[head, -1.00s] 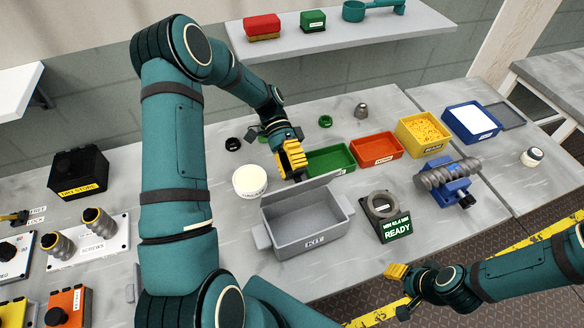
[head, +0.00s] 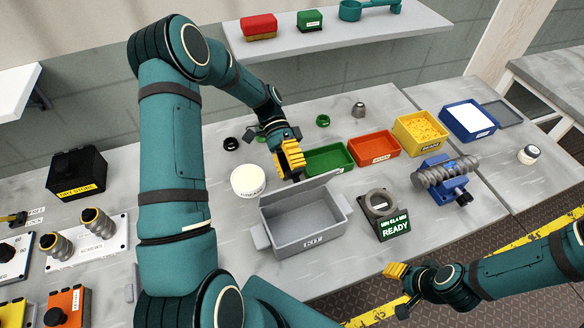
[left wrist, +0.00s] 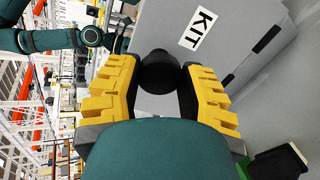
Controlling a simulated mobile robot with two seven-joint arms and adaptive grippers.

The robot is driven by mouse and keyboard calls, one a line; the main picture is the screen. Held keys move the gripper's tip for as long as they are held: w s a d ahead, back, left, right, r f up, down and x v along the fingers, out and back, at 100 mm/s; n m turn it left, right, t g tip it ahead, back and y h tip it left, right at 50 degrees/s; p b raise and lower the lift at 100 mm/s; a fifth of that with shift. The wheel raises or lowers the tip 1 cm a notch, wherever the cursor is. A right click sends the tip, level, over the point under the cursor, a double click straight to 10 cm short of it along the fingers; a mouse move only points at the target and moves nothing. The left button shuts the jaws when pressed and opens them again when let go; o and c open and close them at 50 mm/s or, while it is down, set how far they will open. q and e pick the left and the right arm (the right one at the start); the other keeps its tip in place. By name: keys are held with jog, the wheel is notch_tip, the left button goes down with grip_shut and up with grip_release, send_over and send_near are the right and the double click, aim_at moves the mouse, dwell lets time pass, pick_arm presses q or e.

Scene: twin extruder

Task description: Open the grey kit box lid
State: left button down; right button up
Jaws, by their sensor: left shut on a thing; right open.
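The grey kit box (head: 312,243) stands open on the bench, and its inside looks empty. Its lid (head: 298,190) is raised along the box's back edge. In the left wrist view the grey lid (left wrist: 240,25) carries a KIT label, with a dark round knob (left wrist: 160,72) between my yellow fingers. My left gripper (head: 290,160) is behind the raised lid and is shut on that knob. Its fingertips are partly hidden in the head view. My right gripper (head: 398,272) is open and empty, low in front of the bench edge, away from the box.
A white round tub (head: 248,180) stands left of the box. Green (head: 325,160), orange (head: 375,148) and yellow (head: 420,132) bins stand behind it. A READY gauge stand (head: 392,226) is close on its right, with a blue fixture (head: 446,180) beyond.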

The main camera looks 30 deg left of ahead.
pick_arm(q)
jog(key=shift+a+f, duration=0.1)
jog(key=shift+f, duration=0.1)
jog(key=shift+c, duration=2.3)
grip_release()
jog(key=shift+r, duration=0.1)
notch_tip(320, 180, up, 10)
